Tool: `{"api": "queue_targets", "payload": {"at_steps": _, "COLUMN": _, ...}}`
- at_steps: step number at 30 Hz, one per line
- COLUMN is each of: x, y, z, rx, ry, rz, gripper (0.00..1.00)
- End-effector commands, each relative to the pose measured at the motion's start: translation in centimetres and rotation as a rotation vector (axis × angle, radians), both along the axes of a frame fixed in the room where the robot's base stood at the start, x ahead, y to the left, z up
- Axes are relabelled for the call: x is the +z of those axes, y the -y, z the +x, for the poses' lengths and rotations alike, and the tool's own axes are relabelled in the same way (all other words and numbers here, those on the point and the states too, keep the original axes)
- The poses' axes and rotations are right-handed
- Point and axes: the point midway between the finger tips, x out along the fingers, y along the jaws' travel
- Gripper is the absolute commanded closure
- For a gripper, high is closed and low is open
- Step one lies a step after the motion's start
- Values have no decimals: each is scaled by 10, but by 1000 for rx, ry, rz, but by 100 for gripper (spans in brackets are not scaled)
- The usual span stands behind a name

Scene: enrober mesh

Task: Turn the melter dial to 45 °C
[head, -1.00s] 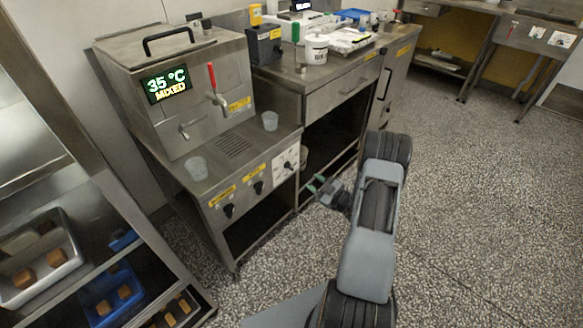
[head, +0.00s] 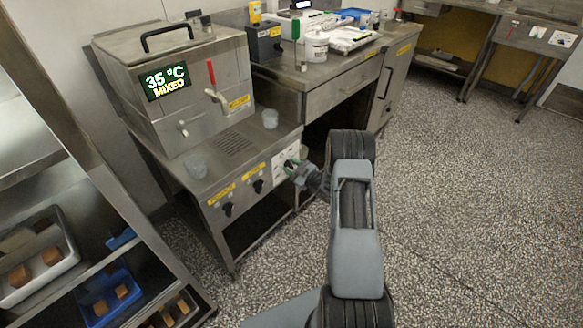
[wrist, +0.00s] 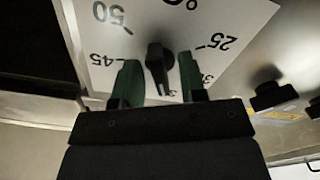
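The melter (head: 215,130) stands at the left in the head view. The white dial plate (head: 280,160) is on the stand's front panel; in the wrist view the plate (wrist: 235,12) shows 50, 45 and 25, with other numbers partly hidden. The black dial knob (wrist: 156,52) has its narrow end toward the plate's lower edge, between 45 and 25, near a number hidden at its tip. My gripper (wrist: 159,68) is open, with one green finger on each side of the knob. In the head view my gripper (head: 295,170) is at the plate.
Two black knobs (head: 227,209) (head: 258,186) with yellow labels sit left of the dial. A shelf rack with trays (head: 108,295) is at lower left. The floor at right is clear.

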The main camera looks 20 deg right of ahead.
Motion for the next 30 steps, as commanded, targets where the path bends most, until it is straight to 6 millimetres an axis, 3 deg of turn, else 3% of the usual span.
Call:
{"api": "queue_targets", "payload": {"at_steps": 4, "x": 0, "y": 0, "z": 0, "rx": 0, "ry": 0, "rz": 0, "gripper": 63}}
{"api": "queue_targets", "payload": {"at_steps": 14, "x": 0, "y": 0, "z": 0, "rx": 0, "ry": 0, "rz": 0, "gripper": 93}}
{"api": "queue_targets", "payload": {"at_steps": 23, "x": 0, "y": 0, "z": 0, "rx": 0, "ry": -23, "rz": 51, "gripper": 93}}
{"api": "queue_targets", "payload": {"at_steps": 30, "x": 0, "y": 0, "z": 0, "rx": 0, "ry": -94, "rz": 207, "gripper": 93}}
